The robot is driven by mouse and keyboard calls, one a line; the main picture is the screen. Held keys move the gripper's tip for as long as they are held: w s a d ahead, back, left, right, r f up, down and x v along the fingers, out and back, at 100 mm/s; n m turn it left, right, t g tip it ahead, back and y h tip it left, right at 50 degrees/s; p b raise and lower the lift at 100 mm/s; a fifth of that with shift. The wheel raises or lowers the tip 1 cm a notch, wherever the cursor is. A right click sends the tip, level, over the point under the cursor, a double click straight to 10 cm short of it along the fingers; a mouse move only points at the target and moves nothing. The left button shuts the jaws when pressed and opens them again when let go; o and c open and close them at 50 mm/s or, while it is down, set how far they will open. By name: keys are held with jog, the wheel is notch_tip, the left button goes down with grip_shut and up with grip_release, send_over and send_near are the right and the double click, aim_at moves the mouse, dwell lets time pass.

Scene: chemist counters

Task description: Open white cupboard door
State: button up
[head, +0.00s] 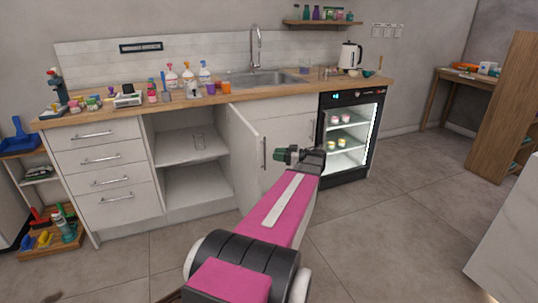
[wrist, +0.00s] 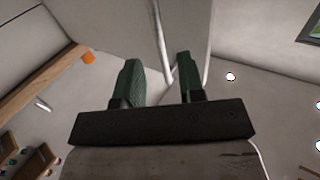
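The white cupboard door (head: 242,155) under the counter stands swung well out from the cabinet, showing the open compartment (head: 190,178) with its shelf to the left. A dark vertical handle (head: 264,153) is on the door near its free edge. My gripper (head: 284,154) is just right of the handle in the head view; contact cannot be told. In the wrist view, the two green fingers of my gripper (wrist: 160,80) are spread apart. A pale panel (wrist: 182,30), seemingly the door seen near its edge, reaches down between and behind the fingers. Nothing is clearly gripped.
Drawers (head: 105,175) stand left of the open compartment. A small glass-fronted fridge (head: 350,130) stands to the right. The wooden counter (head: 130,107) carries bottles, cups and a sink (head: 262,78). The tiled floor (head: 400,220) at the right is clear.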

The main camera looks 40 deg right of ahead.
jog(key=v, duration=0.4)
jog(key=shift+s+d, duration=0.25)
dwell(0.4)
